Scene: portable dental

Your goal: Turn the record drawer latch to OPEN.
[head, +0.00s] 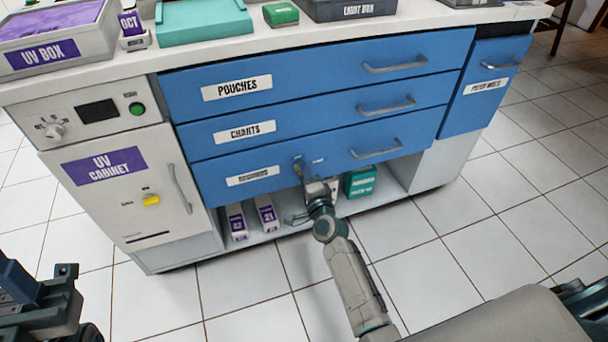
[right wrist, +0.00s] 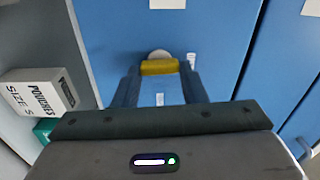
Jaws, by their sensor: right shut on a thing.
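The record drawer is the lowest blue drawer (head: 225,190), and it is closed; its white label (head: 252,176) is too small to read surely. A small yellow latch (head: 298,165) sits on its front, right of the label, and looks roughly upright. In the right wrist view the yellow latch (right wrist: 160,67) lies across between the blue fingers, in front of a pale round base. My right gripper (head: 301,176) is shut on the latch and partly hides it. My left gripper (head: 35,295) shows only partly at the lower left, away from the drawers.
The drawer handle (head: 376,152) sticks out right of the latch. Below, an open shelf holds purple-white boxes (head: 266,213) and a green box (head: 360,181). The UV cabinet (head: 125,190) stands at left. The tiled floor (head: 440,250) in front is clear.

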